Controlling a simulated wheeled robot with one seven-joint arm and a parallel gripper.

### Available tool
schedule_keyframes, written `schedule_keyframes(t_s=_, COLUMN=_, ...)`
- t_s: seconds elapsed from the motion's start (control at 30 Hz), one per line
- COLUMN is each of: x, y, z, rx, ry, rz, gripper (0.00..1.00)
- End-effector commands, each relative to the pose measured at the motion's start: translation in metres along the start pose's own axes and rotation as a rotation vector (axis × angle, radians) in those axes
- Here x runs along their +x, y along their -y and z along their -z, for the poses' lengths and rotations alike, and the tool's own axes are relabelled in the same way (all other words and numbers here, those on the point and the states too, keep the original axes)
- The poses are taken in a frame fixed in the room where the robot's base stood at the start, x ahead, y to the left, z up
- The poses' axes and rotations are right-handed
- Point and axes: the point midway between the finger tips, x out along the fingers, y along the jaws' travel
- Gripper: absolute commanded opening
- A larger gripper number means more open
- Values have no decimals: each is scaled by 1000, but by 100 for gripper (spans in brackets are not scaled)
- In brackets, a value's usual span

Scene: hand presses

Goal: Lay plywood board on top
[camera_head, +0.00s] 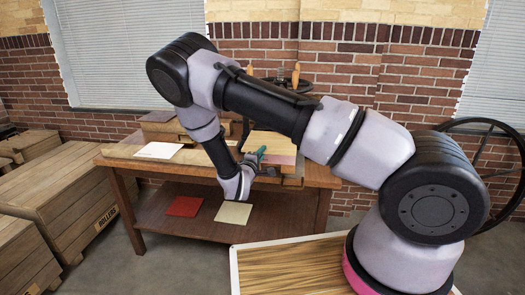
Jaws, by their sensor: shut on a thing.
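My arm reaches over the wooden table (322,176), and my gripper (262,164) is small and partly hidden by its own wrist. It is shut at the near left edge of a pale plywood board (268,141). The board lies over a pink layer (283,159) near the table's right side, in front of the hand press (297,78). My arm covers much of the press. I cannot tell whether the board rests fully on the pink layer or is held just above it.
A white sheet (158,150) and stacked boards (160,127) are on the table's left. A red sheet (184,206) and a cream sheet (233,214) lie on the lower shelf (158,207). Wooden crates (75,190) stand left. A large spoked wheel (507,150) is at right.

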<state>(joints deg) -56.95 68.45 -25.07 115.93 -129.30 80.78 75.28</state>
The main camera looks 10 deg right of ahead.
Motion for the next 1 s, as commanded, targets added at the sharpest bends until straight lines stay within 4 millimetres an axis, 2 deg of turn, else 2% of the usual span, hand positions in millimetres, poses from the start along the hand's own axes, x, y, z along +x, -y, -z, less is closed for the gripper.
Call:
schedule_keyframes(t_s=0.5, x=0, y=47, z=0, rx=1, ry=0, rz=-1, gripper=0)
schedule_keyframes(t_s=1.0, x=-1, y=59, z=-1, rx=-5, ry=-1, rz=8, gripper=0)
